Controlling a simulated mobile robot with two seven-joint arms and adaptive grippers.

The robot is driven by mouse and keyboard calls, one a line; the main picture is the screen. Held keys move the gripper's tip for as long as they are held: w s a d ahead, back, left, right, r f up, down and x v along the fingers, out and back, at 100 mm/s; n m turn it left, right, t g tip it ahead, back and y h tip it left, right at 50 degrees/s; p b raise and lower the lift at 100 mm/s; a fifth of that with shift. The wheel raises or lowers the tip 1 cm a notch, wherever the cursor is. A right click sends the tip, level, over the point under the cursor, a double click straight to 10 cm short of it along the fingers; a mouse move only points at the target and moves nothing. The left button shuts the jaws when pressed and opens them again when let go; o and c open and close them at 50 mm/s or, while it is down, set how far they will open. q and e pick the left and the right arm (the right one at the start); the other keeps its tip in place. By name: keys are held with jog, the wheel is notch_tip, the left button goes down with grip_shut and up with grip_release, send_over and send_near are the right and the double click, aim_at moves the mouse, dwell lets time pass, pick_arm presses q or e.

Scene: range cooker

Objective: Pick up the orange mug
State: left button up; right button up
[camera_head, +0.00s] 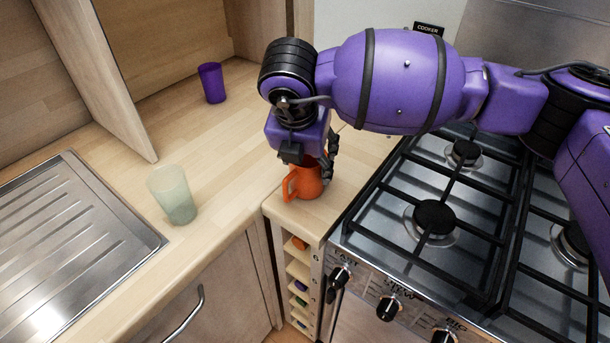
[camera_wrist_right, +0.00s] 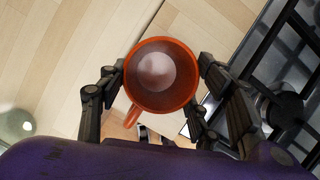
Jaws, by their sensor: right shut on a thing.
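The orange mug (camera_head: 305,184) stands upright on the narrow wooden counter strip just left of the cooker. Its handle points to the left and front in the head view. My right gripper (camera_head: 316,164) reaches down over it from above. In the right wrist view the mug (camera_wrist_right: 160,75) is seen from above, its open rim facing the camera and its inside empty. The fingers of my right gripper (camera_wrist_right: 160,84) are on both sides of the mug, shut on it. Part of the mug is hidden behind the gripper in the head view. My left gripper is not in view.
A purple cup (camera_head: 212,83) stands at the back of the counter. A pale green translucent glass (camera_head: 173,195) stands near the metal draining board (camera_head: 60,250). The gas cooker (camera_head: 450,215) with black grates is close on the right. A wooden panel (camera_head: 100,75) rises at the left.

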jog(key=c, duration=0.5)
jog(key=shift+c, duration=0.7)
jog(key=shift+r, duration=0.15)
